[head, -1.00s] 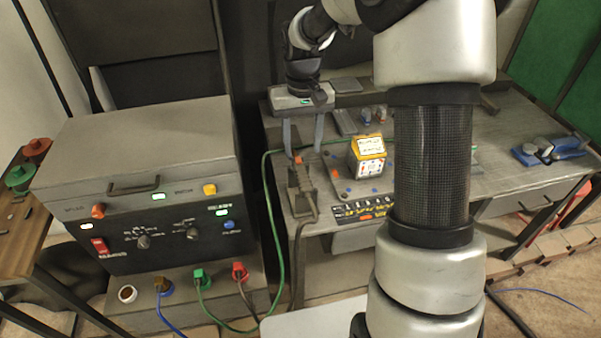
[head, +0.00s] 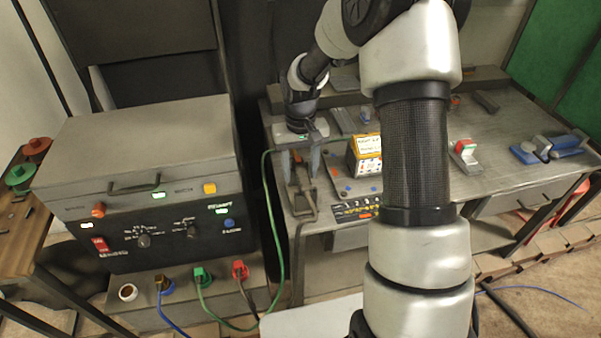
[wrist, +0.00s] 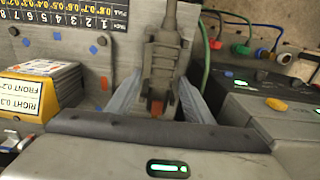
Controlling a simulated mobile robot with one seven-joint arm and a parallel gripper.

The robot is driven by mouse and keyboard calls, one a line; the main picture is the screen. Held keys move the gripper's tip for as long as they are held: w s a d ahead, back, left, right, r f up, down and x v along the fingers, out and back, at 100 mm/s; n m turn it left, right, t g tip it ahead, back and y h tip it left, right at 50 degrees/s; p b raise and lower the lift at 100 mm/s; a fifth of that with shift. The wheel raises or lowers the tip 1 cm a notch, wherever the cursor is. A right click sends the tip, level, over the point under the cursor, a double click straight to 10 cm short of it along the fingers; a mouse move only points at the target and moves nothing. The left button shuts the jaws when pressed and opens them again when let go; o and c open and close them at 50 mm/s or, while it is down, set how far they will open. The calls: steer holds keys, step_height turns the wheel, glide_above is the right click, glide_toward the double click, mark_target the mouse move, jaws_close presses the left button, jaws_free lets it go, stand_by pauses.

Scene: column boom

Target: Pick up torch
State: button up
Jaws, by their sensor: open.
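The torch appears to be the dark grey ribbed piece (wrist: 162,62) with an orange-red spot, seen between my fingers in the wrist view. In the head view it (head: 303,200) is at the left front edge of the workbench, partly hidden by my gripper. My gripper (head: 301,170) points down over it with its fingers apart. In the wrist view my gripper (wrist: 158,92) has one finger on each side of the piece. Visible gaps remain, and I cannot tell whether either finger touches it.
A yellow box with white labels (head: 366,155) stands close to the right on the workbench (head: 490,180). A number strip (head: 355,209) lies at its front edge. The welding machine (head: 150,220) stands left, with a green cable (head: 279,260) rising beside the bench. A blue clamp-like tool (head: 545,150) lies far right.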

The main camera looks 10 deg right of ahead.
steer(key=c, duration=1.1)
steer(key=shift+r, duration=0.1)
steer(key=shift+c, duration=0.2)
